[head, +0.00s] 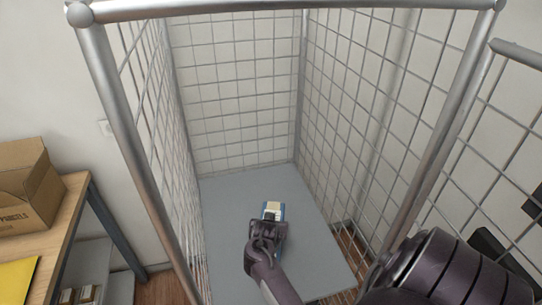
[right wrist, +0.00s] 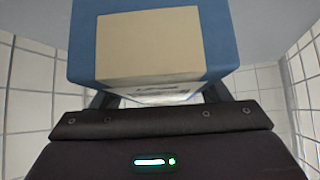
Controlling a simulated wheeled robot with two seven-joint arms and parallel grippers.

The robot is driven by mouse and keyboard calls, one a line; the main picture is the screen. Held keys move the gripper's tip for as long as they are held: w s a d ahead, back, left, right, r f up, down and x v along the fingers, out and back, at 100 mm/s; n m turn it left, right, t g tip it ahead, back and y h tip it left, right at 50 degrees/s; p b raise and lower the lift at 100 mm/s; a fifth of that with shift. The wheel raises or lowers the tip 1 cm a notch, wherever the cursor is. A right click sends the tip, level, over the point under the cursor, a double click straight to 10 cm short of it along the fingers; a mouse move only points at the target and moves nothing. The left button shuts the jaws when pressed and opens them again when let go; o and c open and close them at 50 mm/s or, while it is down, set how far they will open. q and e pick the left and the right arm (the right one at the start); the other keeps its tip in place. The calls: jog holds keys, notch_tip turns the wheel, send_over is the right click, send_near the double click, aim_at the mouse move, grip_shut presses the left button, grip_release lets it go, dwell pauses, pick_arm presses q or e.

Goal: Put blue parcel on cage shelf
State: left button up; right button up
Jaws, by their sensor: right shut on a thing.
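The blue parcel (right wrist: 82,45) has a tan patch and a white label and fills the upper middle of the right wrist view. In the head view the blue parcel (head: 281,211) shows just beyond my right gripper (head: 269,222), partly hidden by it. My right gripper is shut on the parcel, inside the cage over the grey cage shelf (head: 235,200). I cannot tell whether the parcel touches the shelf. My left gripper is not in view.
Wire mesh walls (head: 235,85) close the cage at the back and sides. A thick metal front post (head: 125,120) and top bar (head: 290,8) frame it. A wooden table (head: 62,215) with a cardboard box (head: 28,190) and a yellow item (head: 17,275) stands at left.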

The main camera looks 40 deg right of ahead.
jog(key=shift+f, duration=0.75)
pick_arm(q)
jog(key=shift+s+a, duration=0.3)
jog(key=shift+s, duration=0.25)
pick_arm(e)
jog(key=shift+f, duration=0.15)
jog(key=o, duration=1.3)
jog(key=shift+o, duration=0.2)
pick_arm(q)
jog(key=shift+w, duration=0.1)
